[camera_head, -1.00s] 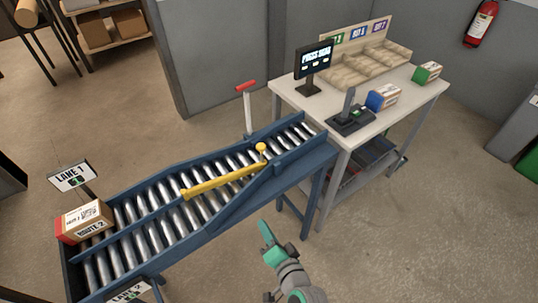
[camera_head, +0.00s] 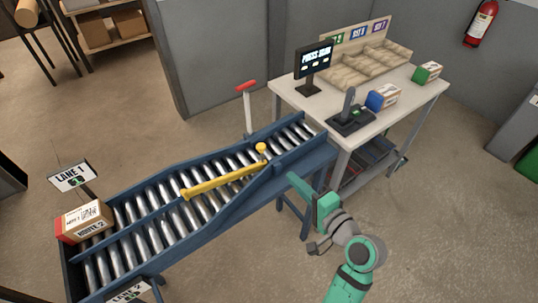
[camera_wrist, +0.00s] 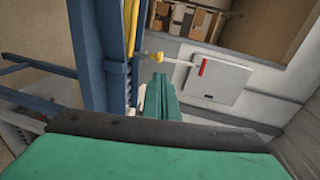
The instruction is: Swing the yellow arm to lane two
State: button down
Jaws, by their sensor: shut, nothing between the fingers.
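The yellow arm (camera_head: 222,182) lies slantwise across the roller conveyor (camera_head: 185,225), with a yellow ball knob (camera_head: 261,147) at its upper right end. The knob also shows in the wrist view (camera_wrist: 157,56). The lane 1 sign (camera_head: 72,176) stands at the far left side. A second lane sign (camera_head: 130,292), partly cut off, is at the bottom edge and appears to read lane 2. My green gripper (camera_head: 294,179) is shut and empty, beside the conveyor's near rail, to the lower right of the knob. In the wrist view its fingers (camera_wrist: 160,95) point toward the knob, apart from it.
A box marked route 2 (camera_head: 84,221) sits at the conveyor's lower left end. A red-handled post (camera_head: 246,100) stands behind the conveyor. A white table (camera_head: 410,95) with a monitor (camera_head: 313,60), a scanner stand (camera_head: 350,115) and boxes is at right. Floor at front right is clear.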

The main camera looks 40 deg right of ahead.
aim_at(263, 149)
jog(key=shift+w, duration=0.1)
jog(key=x, duration=1.4)
